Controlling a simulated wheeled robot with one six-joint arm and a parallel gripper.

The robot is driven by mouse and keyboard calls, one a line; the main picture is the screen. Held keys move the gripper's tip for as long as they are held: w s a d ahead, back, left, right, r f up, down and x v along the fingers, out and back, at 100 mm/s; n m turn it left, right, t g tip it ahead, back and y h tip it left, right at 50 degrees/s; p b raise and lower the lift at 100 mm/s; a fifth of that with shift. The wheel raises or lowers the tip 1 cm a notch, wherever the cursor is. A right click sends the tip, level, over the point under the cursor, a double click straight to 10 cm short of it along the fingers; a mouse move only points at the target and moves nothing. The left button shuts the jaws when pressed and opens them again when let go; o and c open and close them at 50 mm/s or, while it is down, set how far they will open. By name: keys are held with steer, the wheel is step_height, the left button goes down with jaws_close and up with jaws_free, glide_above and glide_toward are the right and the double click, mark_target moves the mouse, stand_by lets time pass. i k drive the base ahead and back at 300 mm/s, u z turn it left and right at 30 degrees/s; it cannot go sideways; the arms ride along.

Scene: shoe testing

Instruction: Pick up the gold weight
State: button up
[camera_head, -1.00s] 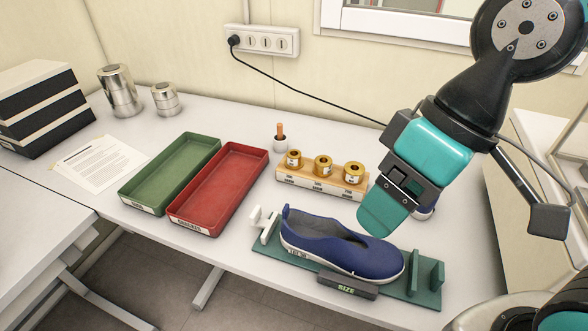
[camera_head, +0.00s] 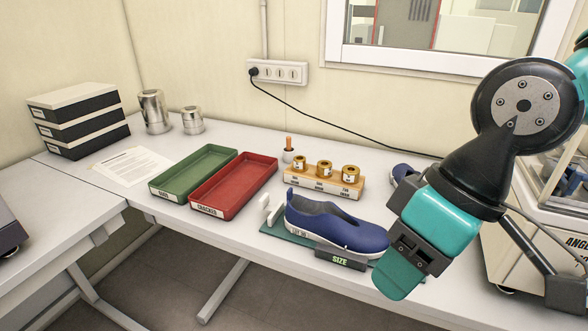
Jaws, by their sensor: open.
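Several metal weights are in view. Three small gold weights stand upright in a row on a labelled wooden block near the back of the table: a left one (camera_head: 299,163), a middle one (camera_head: 325,168) and a right one (camera_head: 350,173). The wooden block (camera_head: 322,187) has labels on its front that are too small to read. My gripper (camera_head: 392,280) is at the right, pointing down and left, in front of the shoe's toe end and apart from the weights. Its jaws are open, though the gap between them is hard to see from this side. Nothing shows between them.
A blue shoe (camera_head: 330,222) sits on a green sizing stand (camera_head: 290,236) in front of the block. Red (camera_head: 232,188) and green (camera_head: 190,174) trays lie left. Two silver weights (camera_head: 152,112) stand at the back left.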

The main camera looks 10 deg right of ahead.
mark_target(300, 160)
steer(key=u, duration=0.65)
steer(key=i, duration=0.55)
steer(key=u, duration=0.9)
steer(key=i, duration=1.2)
steer(key=z, duration=0.95)
steer(key=i, duration=0.5)
steer(key=z, duration=0.6)
